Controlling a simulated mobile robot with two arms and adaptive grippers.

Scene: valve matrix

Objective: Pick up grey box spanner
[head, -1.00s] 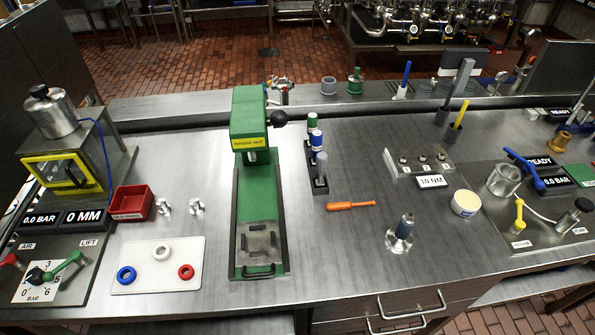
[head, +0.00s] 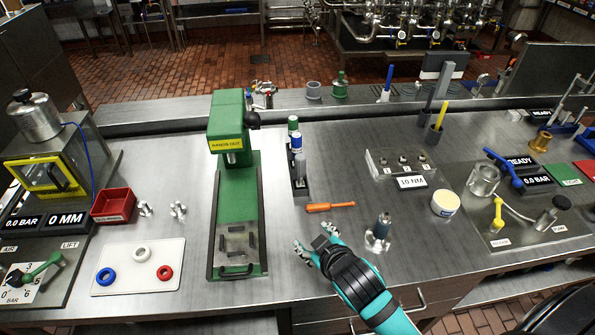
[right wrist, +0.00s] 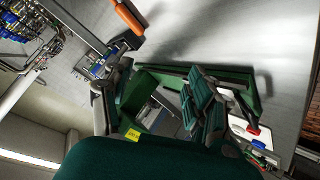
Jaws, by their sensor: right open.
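A small dark rack (head: 300,187) stands right of the green press. It holds upright tools with a green top (head: 293,123), a blue top (head: 296,141) and a grey one (head: 300,164) nearest me, which looks like the grey box spanner. My right gripper (head: 316,242) is open and empty over the bench, nearer to me than the rack and apart from it. In the right wrist view, the gripper's fingers spread in front of the green press. The spanner cannot be made out clearly there. My left gripper is out of view.
The green press (head: 238,190) stands left of the rack. An orange-handled tool (head: 330,206) lies between the rack and my right gripper. A metal flanged piece (head: 379,235) stands right of the gripper. A white mat (head: 138,278) with rings lies at the left.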

